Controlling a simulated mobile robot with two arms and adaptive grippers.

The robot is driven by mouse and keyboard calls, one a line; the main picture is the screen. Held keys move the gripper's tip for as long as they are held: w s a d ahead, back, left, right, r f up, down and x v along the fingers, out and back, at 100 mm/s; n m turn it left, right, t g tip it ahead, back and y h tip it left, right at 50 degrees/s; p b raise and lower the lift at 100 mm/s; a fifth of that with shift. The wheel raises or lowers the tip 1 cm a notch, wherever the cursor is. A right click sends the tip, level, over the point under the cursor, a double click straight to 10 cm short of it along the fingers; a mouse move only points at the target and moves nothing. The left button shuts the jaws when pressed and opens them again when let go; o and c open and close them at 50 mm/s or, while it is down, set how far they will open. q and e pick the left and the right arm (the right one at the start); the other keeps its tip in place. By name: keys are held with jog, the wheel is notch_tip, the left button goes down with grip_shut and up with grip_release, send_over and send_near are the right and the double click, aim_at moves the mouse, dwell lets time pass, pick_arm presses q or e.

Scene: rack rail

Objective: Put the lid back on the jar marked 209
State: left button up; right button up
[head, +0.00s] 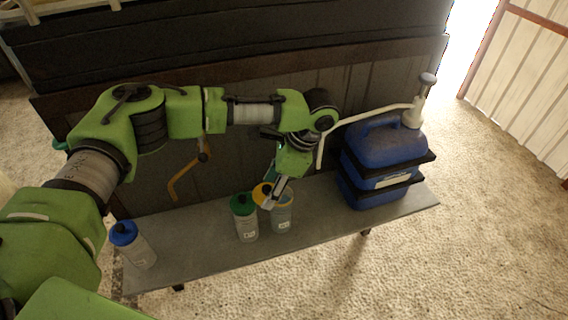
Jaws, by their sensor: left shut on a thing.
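Three pale jars stand on the grey bench. One has a blue lid (124,231), one a green lid (241,204), and the third jar (281,222), right of the green-lidded one, has a yellowish rim. Their labels are too small to read. My left gripper (275,195) points down and is shut on the yellow-orange lid (262,193), at the upper left of the third jar's mouth. The fingers cover part of the lid and the jar's rim, so I cannot tell whether they touch. My right gripper is out of view.
The grey bench (205,247) is clear between the blue-lidded and green-lidded jars. A blue jug (382,146) with a white pump and black straps stands at the right end. A dark panelled wall is behind, with an orange hook-shaped piece (182,176) in front of it.

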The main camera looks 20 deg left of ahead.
pick_arm(q)
jog(key=w+d+m+t+p, duration=0.2)
jog(key=w+m+t, duration=0.1)
jog(key=w+m, duration=0.3)
notch_tip(320, 180, down, 6)
jog(key=m+b, duration=0.1)
jog(key=b, duration=0.4)
jog(key=shift+a+f+b, duration=0.2)
jog(key=shift+b, duration=0.15)
jog(key=shift+r+p, duration=0.1)
jog(key=shift+p, duration=0.45)
dwell(0.4)
jog(key=shift+p, duration=0.45)
dwell(0.5)
jog(key=shift+p, duration=0.45)
dwell(0.6)
